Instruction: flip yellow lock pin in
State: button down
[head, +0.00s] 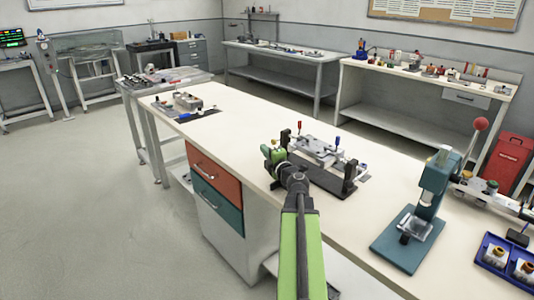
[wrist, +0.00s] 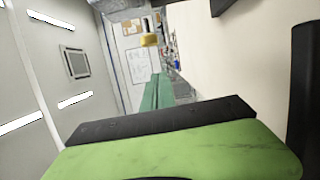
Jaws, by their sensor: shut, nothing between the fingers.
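My gripper (head: 273,158) is at the near left end of the fixture (head: 318,154) on the long white bench. It is shut and empty. The fixture has a grey plate on a dark base, with a red-topped pin (head: 299,127) and a blue-topped pin (head: 337,140) standing up. Green and black parts of my arm fill that view's lower half.
Another grey fixture (head: 186,104) sits at the bench's far left end. Bare bench top lies between the two fixtures.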

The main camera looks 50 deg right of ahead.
aim_at(275, 143)
jog(key=d, duration=0.3)
jog(key=shift+s+d+r, duration=0.2)
jog(key=shift+s+d, duration=0.05)
jog(key=shift+s, duration=0.1)
jog(key=shift+d, duration=1.1)
jog(key=shift+s+a, duration=0.1)
